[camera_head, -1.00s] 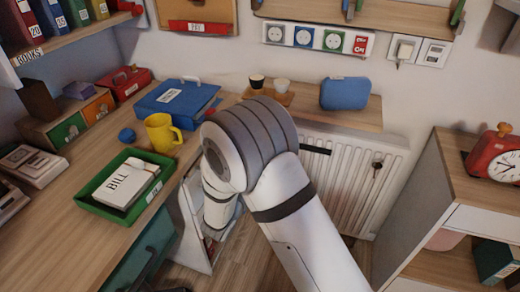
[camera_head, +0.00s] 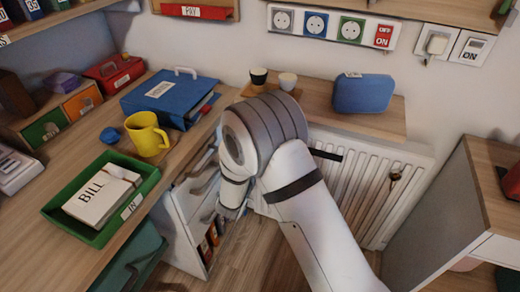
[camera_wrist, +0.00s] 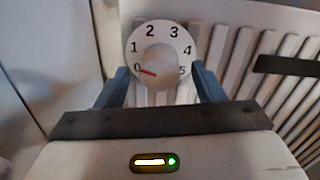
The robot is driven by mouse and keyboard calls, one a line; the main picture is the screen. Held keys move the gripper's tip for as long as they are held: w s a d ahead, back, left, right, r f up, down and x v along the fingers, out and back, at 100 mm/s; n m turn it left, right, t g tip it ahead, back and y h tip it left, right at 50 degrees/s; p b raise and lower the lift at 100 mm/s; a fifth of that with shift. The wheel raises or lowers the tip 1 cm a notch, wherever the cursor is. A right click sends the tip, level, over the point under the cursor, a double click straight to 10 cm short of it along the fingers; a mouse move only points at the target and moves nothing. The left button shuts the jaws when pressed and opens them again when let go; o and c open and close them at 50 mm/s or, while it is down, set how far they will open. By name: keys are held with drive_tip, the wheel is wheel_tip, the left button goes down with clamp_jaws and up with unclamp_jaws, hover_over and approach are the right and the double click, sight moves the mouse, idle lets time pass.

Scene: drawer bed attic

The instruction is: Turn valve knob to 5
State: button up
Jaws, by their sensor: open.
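The valve knob (camera_wrist: 158,60) shows in the wrist view in front of the radiator, at the centre of a round white dial (camera_wrist: 166,32) numbered 0 to 5. Its red pointer is at the 0 on the lower left. My gripper (camera_wrist: 160,82) is open, with one blue-grey finger at the lower left of the dial and the other at the lower right. It is empty; I cannot tell whether a finger touches the knob. In the head view my arm hides the knob and the gripper.
The white radiator (camera_head: 352,190) stands below a wooden shelf (camera_head: 385,124) with a blue box and two cups. The desk (camera_head: 50,235) on the left holds a green tray, a yellow mug and a blue binder. A cabinet (camera_head: 440,205) stands at the right.

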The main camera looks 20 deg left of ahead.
drive_tip(key=shift+w, duration=0.95)
drive_tip(key=shift+c, duration=0.3)
drive_tip(key=c, duration=0.9)
drive_tip(key=shift+a, duration=0.1)
